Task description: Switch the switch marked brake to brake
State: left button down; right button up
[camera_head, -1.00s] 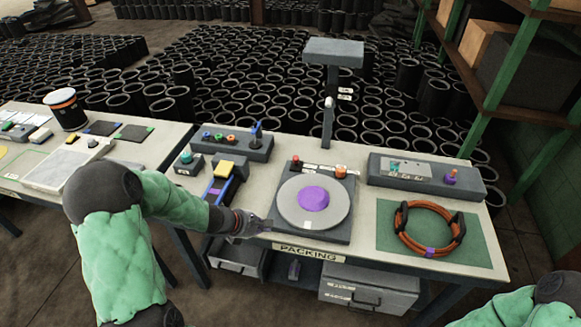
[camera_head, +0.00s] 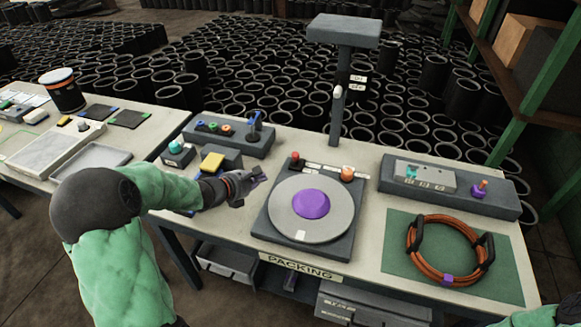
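A turntable unit (camera_head: 344,243) sits on the packing table with a grey disc (camera_head: 285,221) and purple centre (camera_head: 311,204). A red button (camera_head: 295,157) and an orange knob (camera_head: 347,174) stand at its back edge beside white labels too small to read. A grey post (camera_head: 335,120) behind it carries a light-coloured lever (camera_head: 337,93) beside two small labels, also unreadable. I cannot tell which control is marked brake. My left gripper (camera_head: 259,177) is left of the disc, near the unit's left edge; its finger opening is unclear. My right gripper is out of view.
A grey control box (camera_head: 228,137) with coloured knobs and a yellow-topped block (camera_head: 212,163) stand left of the turntable. Right are another grey box (camera_head: 502,201) with a purple knob and an orange cable coil (camera_head: 417,254) on a green mat (camera_head: 398,228).

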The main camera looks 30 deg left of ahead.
aim_at(279, 181)
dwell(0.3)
pick_arm(q)
jog(key=b+x, duration=0.3)
jog(key=x, duration=0.7)
jog(key=shift+b, duration=0.35)
jog(key=w, duration=0.2)
jog(key=r, duration=0.1)
jog(key=shift+w+d, duration=0.4)
jog(key=shift+w+d+r, duration=0.1)
jog(key=shift+w, duration=0.4)
jog(key=shift+r, duration=0.1)
jog(key=shift+r+p, duration=0.25)
jog(key=shift+p, duration=0.65)
jog(key=shift+f, duration=0.1)
